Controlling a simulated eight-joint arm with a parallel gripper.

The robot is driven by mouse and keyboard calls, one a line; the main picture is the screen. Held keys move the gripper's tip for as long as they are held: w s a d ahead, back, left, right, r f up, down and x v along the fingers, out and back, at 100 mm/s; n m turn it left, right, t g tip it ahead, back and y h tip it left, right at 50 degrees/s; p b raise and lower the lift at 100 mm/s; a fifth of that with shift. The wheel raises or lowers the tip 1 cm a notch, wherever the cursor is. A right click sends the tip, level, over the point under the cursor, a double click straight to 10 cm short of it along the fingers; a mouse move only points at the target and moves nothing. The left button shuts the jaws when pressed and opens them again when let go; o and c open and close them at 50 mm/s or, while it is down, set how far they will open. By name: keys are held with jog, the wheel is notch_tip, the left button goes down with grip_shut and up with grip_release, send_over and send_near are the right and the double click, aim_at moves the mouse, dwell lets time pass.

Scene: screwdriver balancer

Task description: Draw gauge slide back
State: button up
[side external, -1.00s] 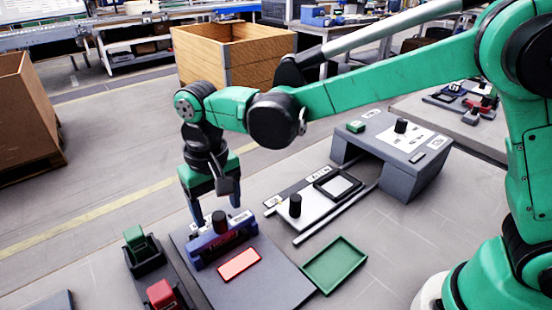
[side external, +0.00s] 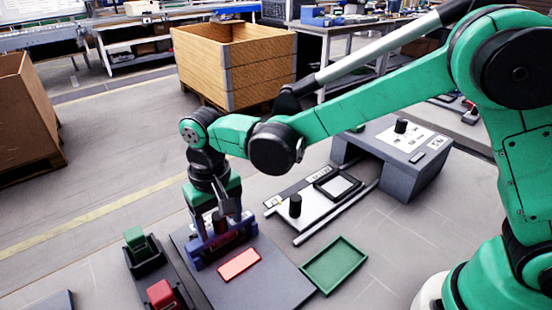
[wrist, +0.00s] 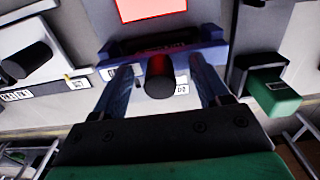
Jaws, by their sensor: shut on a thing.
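A blue slide (side external: 200,262) with a dark display and an upright black knob sits on the dark grey base plate (side external: 270,285). A red rectangle (side external: 239,264) lies on the plate in front of it. My gripper (side external: 220,236) points down over the blue slide, one finger on each side of the knob. In the wrist view the knob (wrist: 160,82) stands between my fingers, and the blue slide (wrist: 180,50) lies just beyond. My gripper is shut on the slide; the exact contact is partly hidden.
A green tray (side external: 334,265) lies right of the plate. Behind it a grey bench (side external: 400,165) has a white drawer (side external: 312,212) with a black knob, on rails. A dark rack with green and red blocks (side external: 162,293) stands close on the left.

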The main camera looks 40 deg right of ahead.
jog(key=shift+s+f, duration=0.1)
jog(key=shift+f, duration=0.1)
jog(key=shift+s+a, duration=0.15)
jog(key=shift+s, duration=5.55)
jog(key=o, duration=0.8)
notch_tip(320, 180, up, 7)
